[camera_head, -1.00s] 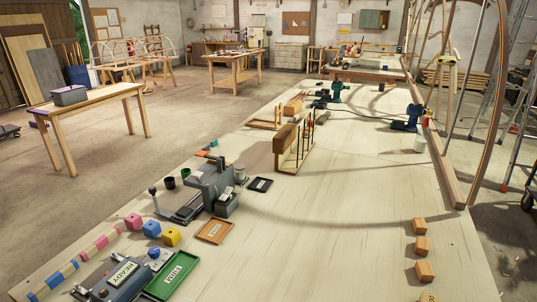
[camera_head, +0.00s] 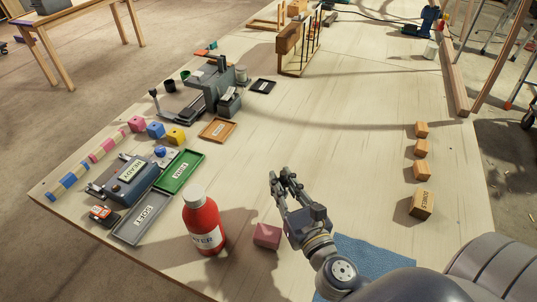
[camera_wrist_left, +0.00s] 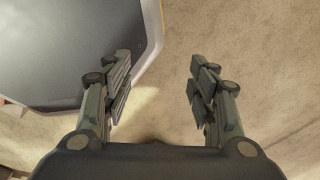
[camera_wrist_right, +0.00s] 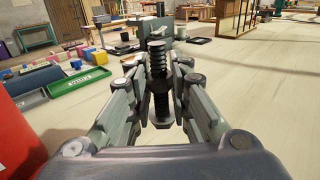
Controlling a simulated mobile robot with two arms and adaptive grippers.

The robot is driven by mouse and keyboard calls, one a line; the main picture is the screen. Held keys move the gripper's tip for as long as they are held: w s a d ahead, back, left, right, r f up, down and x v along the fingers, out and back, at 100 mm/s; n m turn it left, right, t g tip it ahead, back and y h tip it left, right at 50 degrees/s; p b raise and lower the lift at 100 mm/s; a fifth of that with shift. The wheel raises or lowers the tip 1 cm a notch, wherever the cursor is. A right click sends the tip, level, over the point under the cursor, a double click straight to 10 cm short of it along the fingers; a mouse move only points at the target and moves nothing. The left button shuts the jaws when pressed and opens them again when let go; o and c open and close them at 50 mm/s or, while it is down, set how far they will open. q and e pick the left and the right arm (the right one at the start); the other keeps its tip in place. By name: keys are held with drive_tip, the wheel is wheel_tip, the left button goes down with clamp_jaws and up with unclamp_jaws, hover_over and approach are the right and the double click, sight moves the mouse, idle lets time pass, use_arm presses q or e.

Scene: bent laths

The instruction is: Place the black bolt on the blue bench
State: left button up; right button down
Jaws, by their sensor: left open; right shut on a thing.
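My right gripper (camera_head: 284,180) hangs above the pale wooden bench (camera_head: 330,130), right of the red bottle. In the right wrist view my right gripper (camera_wrist_right: 160,105) is shut on the black bolt (camera_wrist_right: 158,65). The bolt stands upright between the fingers, ribbed thread up and wide head down. I cannot make out the bolt clearly in the head view. A blue mat (camera_head: 375,258) lies on the bench, partly hidden by my right arm; no separate blue bench shows. My left gripper (camera_wrist_left: 150,85) is open and empty above the floor, out of the head view.
A red bottle (camera_head: 203,228) and pink block (camera_head: 267,236) stand near my right gripper. Green (camera_head: 181,171) and grey (camera_head: 142,218) trays lie left. Wooden blocks (camera_head: 422,204) line the right side. The bench's middle is clear.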

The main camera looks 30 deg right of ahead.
drive_tip(key=w+d, duration=0.1)
drive_tip(key=w, duration=0.1)
drive_tip(key=w+d+p, duration=0.1)
drive_tip(key=w, duration=0.1)
drive_tip(key=w+d, duration=0.1)
drive_tip(key=w, duration=0.1)
drive_tip(key=shift+w+d+f, duration=0.15)
drive_tip(key=shift+w+d, duration=0.2)
drive_tip(key=shift+d, duration=0.05)
drive_tip(key=w+d, duration=0.1)
drive_tip(key=w, duration=0.2)
drive_tip(key=w+d+p, duration=0.1)
drive_tip(key=shift+w+d+f, duration=0.3)
drive_tip(key=shift+w+f, duration=0.05)
drive_tip(key=shift+w+d+f, duration=0.2)
drive_tip(key=shift+w+d, duration=0.05)
drive_tip(key=shift+w, duration=0.25)
use_arm(q)
drive_tip(key=shift+w+r+b, duration=0.3)
drive_tip(key=shift+w+b, duration=0.05)
drive_tip(key=shift+b, duration=0.65)
use_arm(e)
drive_tip(key=shift+f, duration=1.7)
drive_tip(key=shift+f, duration=0.2)
drive_tip(key=c, duration=1.5)
unclamp_jaws()
use_arm(q)
drive_tip(key=shift+f, duration=0.15)
use_arm(e)
drive_tip(key=shift+o, duration=0.2)
